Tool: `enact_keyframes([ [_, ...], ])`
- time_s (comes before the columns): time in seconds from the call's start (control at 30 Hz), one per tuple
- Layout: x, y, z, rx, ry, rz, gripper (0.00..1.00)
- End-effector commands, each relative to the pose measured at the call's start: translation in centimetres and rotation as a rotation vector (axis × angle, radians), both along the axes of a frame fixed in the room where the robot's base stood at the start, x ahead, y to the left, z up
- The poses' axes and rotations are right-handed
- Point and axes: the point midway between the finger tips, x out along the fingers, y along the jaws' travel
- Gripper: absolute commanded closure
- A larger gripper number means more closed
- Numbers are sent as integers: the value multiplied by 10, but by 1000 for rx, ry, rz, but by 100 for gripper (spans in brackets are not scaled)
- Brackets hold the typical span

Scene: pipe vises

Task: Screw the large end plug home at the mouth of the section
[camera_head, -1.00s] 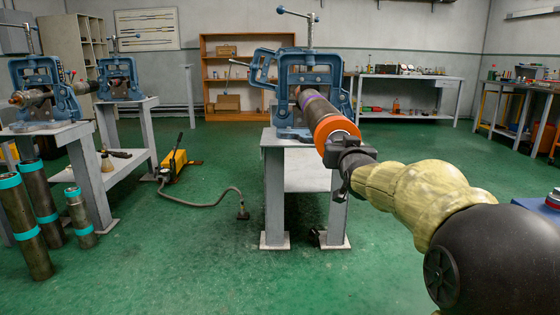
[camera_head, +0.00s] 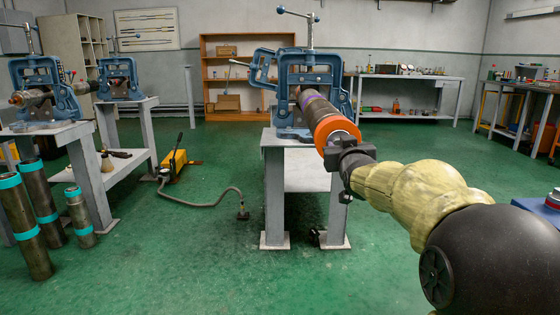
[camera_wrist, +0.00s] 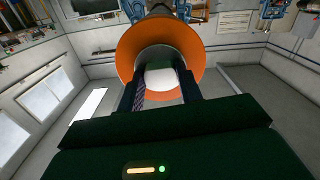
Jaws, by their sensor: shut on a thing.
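In the wrist view the plug (camera_wrist: 194,56) shows as a broad orange ring around a grey and pale centre. My gripper (camera_head: 335,150) is shut on the middle of the plug, its two dark fingers (camera_wrist: 160,82) on either side of the pale part. The thread is hidden.
The vise stands on a grey bench (camera_head: 275,160) with open floor around it. Two more vises stand on benches at the left, near several dark pipes with teal bands (camera_head: 32,210). A yellow pump (camera_head: 172,160) with a hose lies on the floor.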

Motion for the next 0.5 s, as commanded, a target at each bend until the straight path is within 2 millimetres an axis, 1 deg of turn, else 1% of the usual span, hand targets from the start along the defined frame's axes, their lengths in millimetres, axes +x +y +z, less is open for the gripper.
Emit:
enact_keyframes([
  [0.07, 0, -1, 0, 33, 0, -3, 100],
  [0.17, 0, -2, 0, 128, -1, -2, 100],
  [0.5, 0, -1, -1, 518, -1, -2, 100],
])
